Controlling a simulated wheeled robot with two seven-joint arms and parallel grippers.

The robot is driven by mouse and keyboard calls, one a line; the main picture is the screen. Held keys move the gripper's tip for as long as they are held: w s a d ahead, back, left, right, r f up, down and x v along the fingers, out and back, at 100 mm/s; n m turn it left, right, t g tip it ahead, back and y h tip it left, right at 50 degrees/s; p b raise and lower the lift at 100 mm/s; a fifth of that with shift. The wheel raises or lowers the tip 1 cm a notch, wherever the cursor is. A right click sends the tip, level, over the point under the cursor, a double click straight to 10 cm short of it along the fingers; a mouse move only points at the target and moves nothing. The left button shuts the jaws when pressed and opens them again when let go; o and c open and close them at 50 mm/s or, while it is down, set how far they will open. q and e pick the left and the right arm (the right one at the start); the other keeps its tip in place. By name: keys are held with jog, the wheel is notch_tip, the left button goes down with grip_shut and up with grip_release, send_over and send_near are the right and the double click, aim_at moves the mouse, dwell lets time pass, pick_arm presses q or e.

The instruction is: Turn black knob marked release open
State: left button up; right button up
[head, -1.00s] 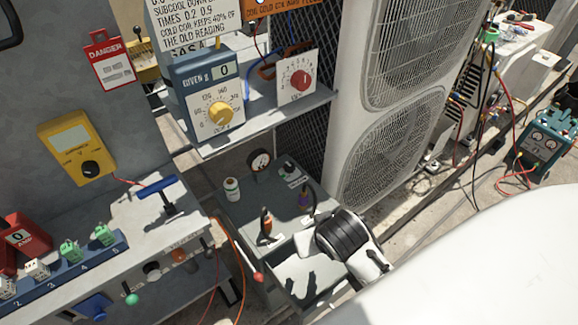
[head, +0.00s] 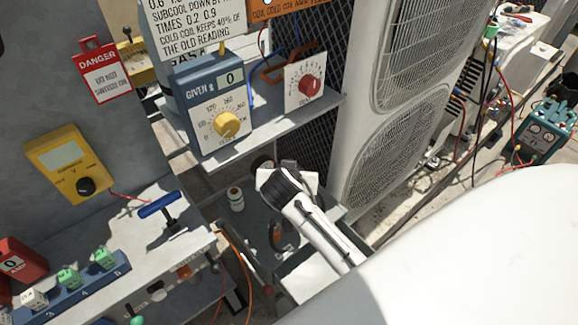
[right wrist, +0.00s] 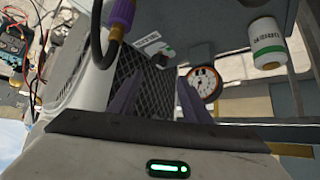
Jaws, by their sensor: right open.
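A small dark knob (right wrist: 167,54) sits beside a white label (right wrist: 148,40) on the grey panel in the right wrist view. The label's text is too small to read. My right gripper (right wrist: 163,75) is open and empty, its two fingers pointing toward the knob, which appears just past the tips and apart from them. In the head view my right wrist (head: 284,190) is over the back of the grey console and hides the knob there. My left gripper is not in view.
A purple hose fitting (right wrist: 121,16), a round gauge (right wrist: 205,83) and a white canister (right wrist: 267,43) stand close around the knob. The shelf (head: 262,135) with the dial boxes lies above my right wrist. A large condenser unit (head: 352,130) stands to the right.

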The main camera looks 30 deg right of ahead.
jog(key=x, duration=0.8)
jog(key=shift+d+f+b, duration=0.1)
jog(key=shift+b, duration=0.25)
jog(key=shift+w+d+f, duration=0.2)
jog(key=shift+f, duration=0.1)
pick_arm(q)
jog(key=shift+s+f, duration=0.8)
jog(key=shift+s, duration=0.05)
pick_arm(e)
jog(key=c, duration=1)
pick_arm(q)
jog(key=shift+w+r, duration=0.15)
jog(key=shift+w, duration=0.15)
pick_arm(e)
jog(key=shift+c, duration=0.2)
